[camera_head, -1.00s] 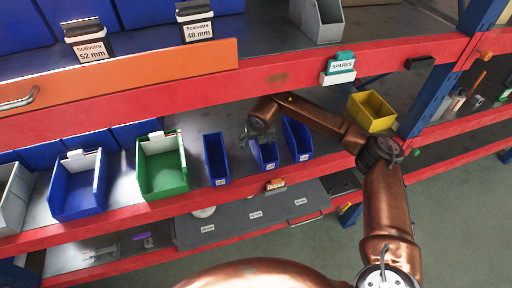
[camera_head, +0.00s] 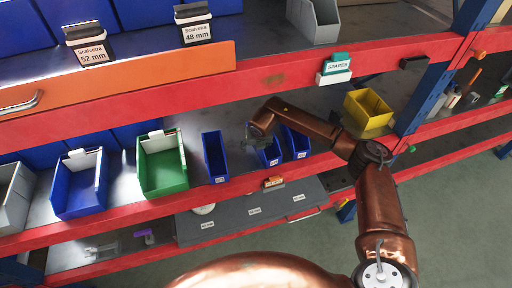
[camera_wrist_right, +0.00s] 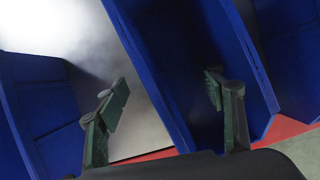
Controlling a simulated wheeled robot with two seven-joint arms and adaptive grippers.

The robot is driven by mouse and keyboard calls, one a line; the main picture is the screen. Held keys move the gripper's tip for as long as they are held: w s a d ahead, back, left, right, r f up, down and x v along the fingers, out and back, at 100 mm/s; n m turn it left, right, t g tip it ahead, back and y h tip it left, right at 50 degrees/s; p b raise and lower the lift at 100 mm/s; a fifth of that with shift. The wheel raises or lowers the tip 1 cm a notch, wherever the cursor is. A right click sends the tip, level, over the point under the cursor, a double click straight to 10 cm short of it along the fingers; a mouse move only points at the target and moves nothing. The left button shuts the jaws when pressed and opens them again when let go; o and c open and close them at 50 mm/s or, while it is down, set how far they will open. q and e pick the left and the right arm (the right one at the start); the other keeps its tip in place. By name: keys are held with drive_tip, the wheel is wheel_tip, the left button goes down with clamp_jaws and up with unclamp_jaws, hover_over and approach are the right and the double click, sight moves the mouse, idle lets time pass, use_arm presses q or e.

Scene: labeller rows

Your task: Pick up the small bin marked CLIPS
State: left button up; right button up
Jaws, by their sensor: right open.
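Three small narrow blue bins stand on the middle shelf in the head view: a left one (camera_head: 215,158), a middle one (camera_head: 270,155) and a right one (camera_head: 297,143). Their front labels are too small to read, so I cannot tell which is marked CLIPS. My right gripper (camera_head: 259,138) is over the back of the middle bin and partly hides it. In the right wrist view my right gripper (camera_wrist_right: 165,88) is open and empty. A blue bin wall (camera_wrist_right: 148,62) runs between its fingers; contact cannot be told. My left gripper is not in view.
A green bin (camera_head: 163,172) and a larger blue bin (camera_head: 78,190) stand to the left. A yellow bin (camera_head: 368,110) stands to the right behind my right arm. The red upper shelf edge (camera_head: 270,80) runs above. Bare shelf lies between the left and middle narrow bins.

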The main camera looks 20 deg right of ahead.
clamp_jaws()
idle(0.6)
drive_tip(key=shift+r, duration=0.1)
